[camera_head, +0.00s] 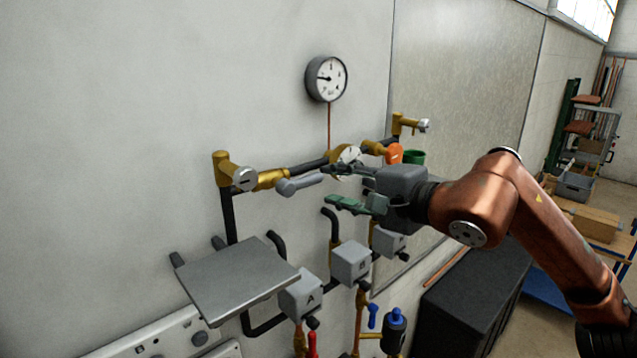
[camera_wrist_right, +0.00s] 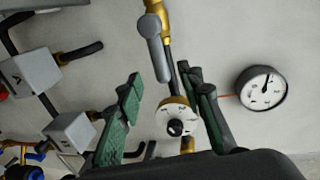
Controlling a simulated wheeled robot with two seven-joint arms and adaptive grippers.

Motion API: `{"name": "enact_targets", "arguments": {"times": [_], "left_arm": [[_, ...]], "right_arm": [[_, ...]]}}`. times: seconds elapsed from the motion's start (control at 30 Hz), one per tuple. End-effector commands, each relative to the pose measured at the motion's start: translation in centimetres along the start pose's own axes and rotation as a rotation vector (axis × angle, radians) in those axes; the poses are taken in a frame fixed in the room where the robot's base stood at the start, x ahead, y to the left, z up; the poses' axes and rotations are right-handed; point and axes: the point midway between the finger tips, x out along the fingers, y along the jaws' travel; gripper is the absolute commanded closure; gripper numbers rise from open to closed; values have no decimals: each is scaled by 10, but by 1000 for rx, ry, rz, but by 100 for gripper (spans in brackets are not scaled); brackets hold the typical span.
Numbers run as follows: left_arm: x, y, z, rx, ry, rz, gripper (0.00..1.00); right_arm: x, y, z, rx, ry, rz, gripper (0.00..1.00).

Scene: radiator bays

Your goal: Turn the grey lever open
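The grey lever (camera_head: 302,184) is on the wall pipe, beside a brass valve body (camera_head: 270,179). Its round hub is at the left and its arm points right, roughly along the pipe. In the wrist view the lever (camera_wrist_right: 156,50) hangs down from its hub, and its free end appears between the fingertips. My right gripper (camera_head: 333,186) is just right of the lever. In the wrist view its green-padded fingers (camera_wrist_right: 162,80) are apart, with clear gaps to the lever on both sides. I cannot tell how far the lever end reaches in depth. My left gripper is out of view.
A white round dial (camera_head: 349,154) sits on the pipe close to the fingers. An orange handle (camera_head: 394,153) and a green one (camera_head: 414,157) are behind the gripper. A gauge (camera_head: 327,78) is above. Grey boxes (camera_head: 301,294) and a grey plate (camera_head: 237,280) are below.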

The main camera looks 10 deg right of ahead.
Motion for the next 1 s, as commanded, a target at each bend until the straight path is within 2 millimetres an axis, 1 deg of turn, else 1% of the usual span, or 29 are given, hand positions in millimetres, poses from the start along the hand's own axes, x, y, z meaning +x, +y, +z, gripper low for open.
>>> {"name": "enact_targets", "arguments": {"times": [0.03,0.1,0.23,0.4,0.67,0.77,0.87,0.9,0.97,1.0], "left_arm": [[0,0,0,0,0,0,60],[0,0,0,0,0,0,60],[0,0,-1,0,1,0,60],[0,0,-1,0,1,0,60],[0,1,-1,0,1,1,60],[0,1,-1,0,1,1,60],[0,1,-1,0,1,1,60],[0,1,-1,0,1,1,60],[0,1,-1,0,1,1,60],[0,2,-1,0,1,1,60]], "right_arm": [[-9,1,-1,-2,3,0,66],[-19,1,-1,0,3,1,66],[-31,0,0,-1,1,1,66],[-35,0,0,-1,0,1,66],[-33,3,2,7,-10,2,66],[-21,16,19,60,-82,6,66],[-4,41,55,203,-242,5,66],[2,51,72,288,-323,2,66],[5,64,96,441,-446,-4,66],[5,69,109,552,-525,-10,66]]}}
